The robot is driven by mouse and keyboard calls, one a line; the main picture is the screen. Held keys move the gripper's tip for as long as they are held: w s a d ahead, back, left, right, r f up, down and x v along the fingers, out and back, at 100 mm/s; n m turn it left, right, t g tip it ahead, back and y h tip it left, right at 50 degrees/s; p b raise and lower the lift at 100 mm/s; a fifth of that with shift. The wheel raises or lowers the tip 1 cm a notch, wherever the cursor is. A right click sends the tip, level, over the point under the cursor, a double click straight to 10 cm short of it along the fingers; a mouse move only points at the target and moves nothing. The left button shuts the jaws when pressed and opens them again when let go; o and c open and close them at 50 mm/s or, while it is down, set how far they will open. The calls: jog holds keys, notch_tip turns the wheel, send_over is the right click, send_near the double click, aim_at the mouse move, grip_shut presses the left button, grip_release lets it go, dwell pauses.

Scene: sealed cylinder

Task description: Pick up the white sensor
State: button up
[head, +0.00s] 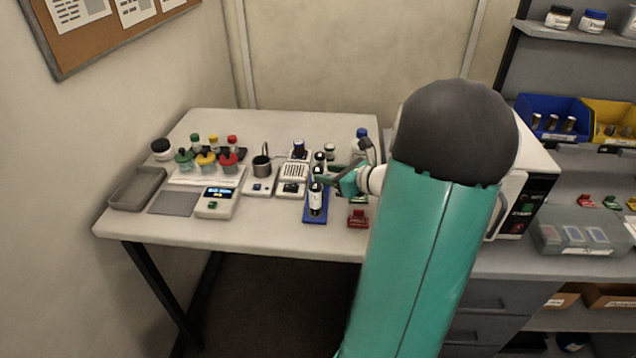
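No thing in view is clearly marked as the white sensor. A small white box with a slotted top (294,171) stands on the white table, left of my gripper. A black and white upright cylinder (317,198) stands on a blue base (315,219) near the table's front, just below and left of my gripper. My gripper (331,178) is over the table beside several small dark-topped cylinders. It is small and partly overlapped by my arm, so I cannot tell whether its fingers are open or hold anything.
A scale (217,203), a metal cup (261,165), a grey tray (137,188) and colored-capped flasks (206,160) crowd the table's left. A red clip-like item (358,218) lies near its front edge. A white machine (515,205) stands right, partly behind my arm.

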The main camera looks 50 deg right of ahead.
aim_at(322, 172)
jog(key=x, duration=0.4)
jog(key=shift+w, duration=0.15)
jog(key=c, duration=0.8)
